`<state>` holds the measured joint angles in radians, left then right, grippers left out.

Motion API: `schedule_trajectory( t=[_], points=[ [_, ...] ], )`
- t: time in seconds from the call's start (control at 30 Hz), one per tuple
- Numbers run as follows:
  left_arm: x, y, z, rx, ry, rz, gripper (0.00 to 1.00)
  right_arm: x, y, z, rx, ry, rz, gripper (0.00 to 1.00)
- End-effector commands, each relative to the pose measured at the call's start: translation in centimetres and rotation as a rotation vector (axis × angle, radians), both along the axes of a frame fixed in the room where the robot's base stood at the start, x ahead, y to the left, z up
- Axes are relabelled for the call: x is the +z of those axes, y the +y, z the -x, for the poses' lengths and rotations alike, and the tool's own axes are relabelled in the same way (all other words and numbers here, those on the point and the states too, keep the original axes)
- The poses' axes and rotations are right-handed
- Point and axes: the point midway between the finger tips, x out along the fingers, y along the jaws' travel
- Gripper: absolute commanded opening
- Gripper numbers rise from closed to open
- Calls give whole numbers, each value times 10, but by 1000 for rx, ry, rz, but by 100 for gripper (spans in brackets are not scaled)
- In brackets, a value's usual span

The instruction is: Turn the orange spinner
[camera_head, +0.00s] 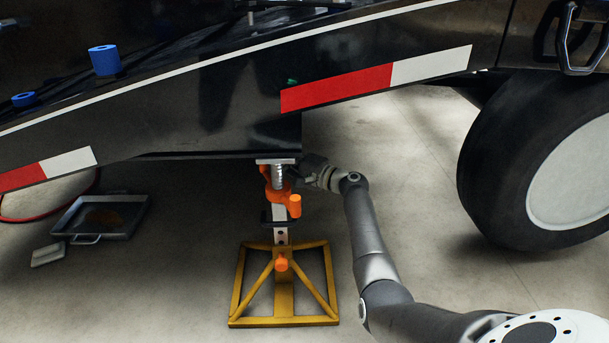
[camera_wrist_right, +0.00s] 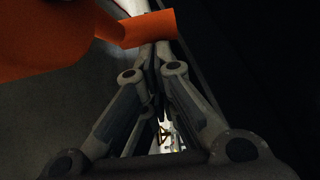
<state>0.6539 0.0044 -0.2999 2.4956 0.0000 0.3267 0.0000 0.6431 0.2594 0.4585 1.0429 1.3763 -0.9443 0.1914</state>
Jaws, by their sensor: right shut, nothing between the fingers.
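The orange spinner (camera_head: 279,192) sits around the threaded screw of a jack stand (camera_head: 283,285), and one of its lugs (camera_head: 295,204) sticks out at the right. In the right wrist view the orange spinner (camera_wrist_right: 50,45) fills the upper left, with an arm crossing the top. My right gripper (camera_head: 302,176) is beside the screw, right of and slightly behind the spinner. In its wrist view the fingers (camera_wrist_right: 157,52) are closed together with nothing between them, and the tips are at the orange arm. Whether they touch it I cannot tell. My left gripper is not in view.
The black trailer frame (camera_head: 210,105) hangs just above the screw's top plate (camera_head: 276,161). A large tire (camera_head: 490,170) stands at the right. A metal tray (camera_head: 75,228) lies on the floor at the left. The floor around the stand's yellow base is clear.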

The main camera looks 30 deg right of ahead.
Motion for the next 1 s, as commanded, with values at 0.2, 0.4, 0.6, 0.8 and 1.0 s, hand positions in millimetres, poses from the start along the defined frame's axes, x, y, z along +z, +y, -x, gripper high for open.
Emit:
schedule_trajectory(
  t=[0.2,0.4,0.6,0.8,1.0],
  points=[
    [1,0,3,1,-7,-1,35,0,14,-7,2,1,0,0],
    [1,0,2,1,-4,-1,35,1,21,-11,0,1,0,0],
    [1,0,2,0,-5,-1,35,1,24,-12,-1,1,1,0],
    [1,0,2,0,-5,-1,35,1,24,-12,-1,0,1,0],
    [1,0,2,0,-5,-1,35,1,24,-12,-1,0,1,0]
  ],
)
